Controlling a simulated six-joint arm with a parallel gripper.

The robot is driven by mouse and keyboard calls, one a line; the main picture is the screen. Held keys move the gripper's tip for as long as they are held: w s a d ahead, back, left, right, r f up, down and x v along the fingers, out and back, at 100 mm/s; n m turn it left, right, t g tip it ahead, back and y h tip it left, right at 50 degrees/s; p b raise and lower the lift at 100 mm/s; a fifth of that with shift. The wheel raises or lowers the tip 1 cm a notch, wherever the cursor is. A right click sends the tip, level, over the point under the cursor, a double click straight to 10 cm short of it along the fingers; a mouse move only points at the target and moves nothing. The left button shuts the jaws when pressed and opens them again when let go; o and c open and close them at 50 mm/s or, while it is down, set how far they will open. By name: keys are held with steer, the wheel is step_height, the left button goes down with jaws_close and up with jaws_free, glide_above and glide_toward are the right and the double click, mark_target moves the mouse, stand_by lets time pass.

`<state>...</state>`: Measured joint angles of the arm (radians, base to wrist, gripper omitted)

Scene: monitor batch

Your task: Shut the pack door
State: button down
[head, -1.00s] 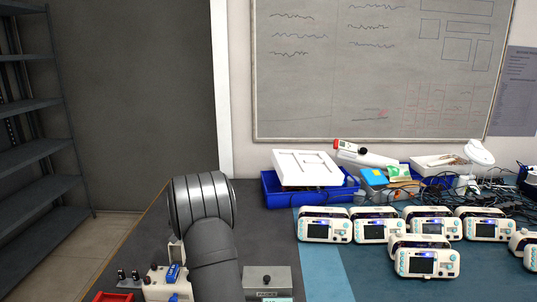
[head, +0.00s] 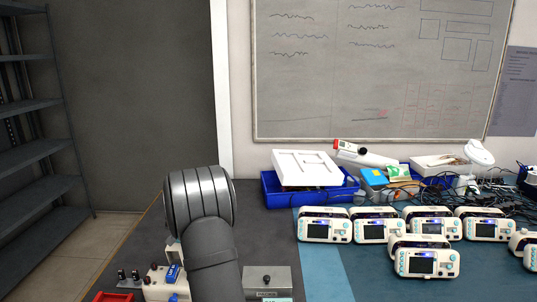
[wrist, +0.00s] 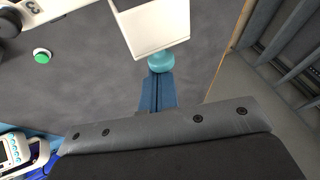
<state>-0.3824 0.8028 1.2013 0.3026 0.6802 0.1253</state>
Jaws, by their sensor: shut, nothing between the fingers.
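My gripper (wrist: 158,92) shows in the wrist view as narrow blue fingers, shut together with nothing between them. Just beyond the tips is a rounded teal part (wrist: 162,60) at the edge of a white open-topped box or panel (wrist: 160,30); I cannot tell whether the fingers touch it. In the head view, a cream device (head: 157,283) stands at the bottom, left of my arm, with an upright pale panel (head: 174,252) partly hidden by the arm. I cannot tell for sure which part is the pack door.
A grey box (head: 266,280) stands right of my arm and a red tray (head: 113,297) lies at the bottom left. Several monitors (head: 325,229) stand on the right. A blue bin (head: 283,198) is behind. A green button (wrist: 42,57) shows in the wrist view.

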steer(key=shift+s+f, duration=0.55)
steer(key=shift+f, duration=0.1)
steer(key=shift+s+r, duration=0.35)
steer(key=shift+s, duration=0.55)
steer(key=shift+s+r, duration=0.3)
steer(key=shift+s, duration=0.15)
steer(key=shift+s+r, duration=0.15)
steer(key=shift+r, duration=0.15)
steer(key=shift+r, duration=0.15)
steer(key=shift+s+r, duration=0.6)
steer(key=shift+s, duration=0.2)
